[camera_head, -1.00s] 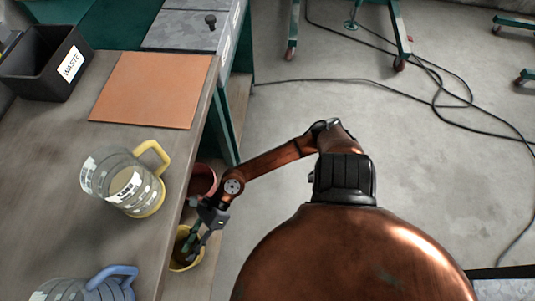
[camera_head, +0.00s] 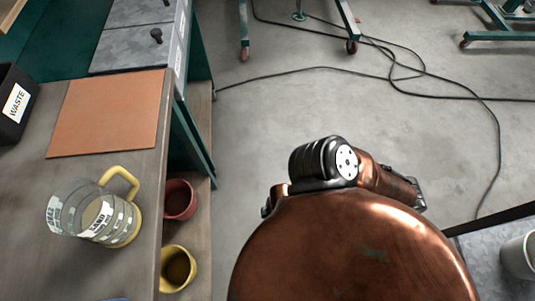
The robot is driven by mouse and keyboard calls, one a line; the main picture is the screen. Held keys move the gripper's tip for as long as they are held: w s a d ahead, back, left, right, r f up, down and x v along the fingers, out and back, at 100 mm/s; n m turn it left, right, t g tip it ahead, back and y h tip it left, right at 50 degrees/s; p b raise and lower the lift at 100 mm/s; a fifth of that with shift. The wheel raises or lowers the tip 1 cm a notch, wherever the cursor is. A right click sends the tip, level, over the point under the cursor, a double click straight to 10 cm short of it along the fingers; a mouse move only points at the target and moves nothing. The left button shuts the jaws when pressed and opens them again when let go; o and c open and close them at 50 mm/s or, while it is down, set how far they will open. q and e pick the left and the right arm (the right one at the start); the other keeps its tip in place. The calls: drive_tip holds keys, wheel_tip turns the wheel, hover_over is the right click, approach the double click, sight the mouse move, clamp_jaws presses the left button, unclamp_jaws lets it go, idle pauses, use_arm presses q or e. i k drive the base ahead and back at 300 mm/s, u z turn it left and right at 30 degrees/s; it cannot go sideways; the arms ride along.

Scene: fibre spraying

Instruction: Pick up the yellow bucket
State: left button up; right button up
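The yellow bucket (camera_head: 178,268) stands upright and open on the lower shelf beside the workbench, at the lower left. Its inside looks dark. Nothing touches it or covers it from my side. A copper-coloured arm of mine (camera_head: 390,185) points right from above my body, away from the bucket. No gripper fingers show in the head view, so both grippers are out of sight.
A red bucket (camera_head: 179,199) stands just behind the yellow one. A clear jug with a yellow handle (camera_head: 122,182) stands on the bench (camera_head: 40,188) near its edge. A white container (camera_head: 519,256) is at the far right. Black cables (camera_head: 445,90) lie on the floor.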

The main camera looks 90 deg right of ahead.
sight(178, 269)
drive_tip(key=u, duration=1.25)
drive_tip(key=k, duration=0.85)
drive_tip(key=z, duration=1.1)
